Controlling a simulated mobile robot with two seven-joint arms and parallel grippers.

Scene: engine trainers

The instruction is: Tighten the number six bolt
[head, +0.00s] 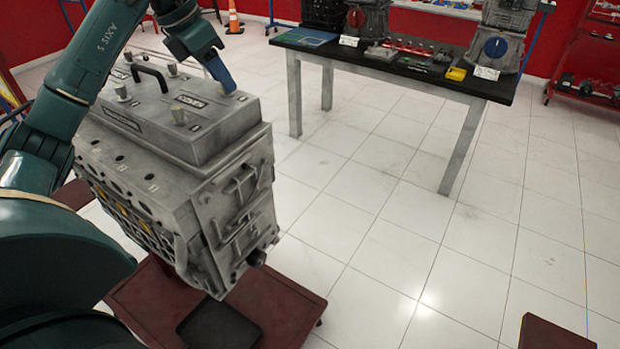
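The grey engine block (180,190) stands at the left with a flat cover (205,130) on top. Several light bolt heads stand up from the cover, among them one at the front left edge (122,92), one near the middle front (179,115) and one at the back (172,69). I cannot read a clear number six on any of them. My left gripper (222,76) comes down over the cover's back right corner, its blue tip at or just above the surface there. A bolt under it would be hidden, and its finger gap does not show. My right gripper is out of view.
A black handle (150,74) rises from the cover. The block stands on a dark red stand (265,300) with a black tray (218,326). A black-topped table (400,66) with engine parts stands at the back. The tiled floor between is clear.

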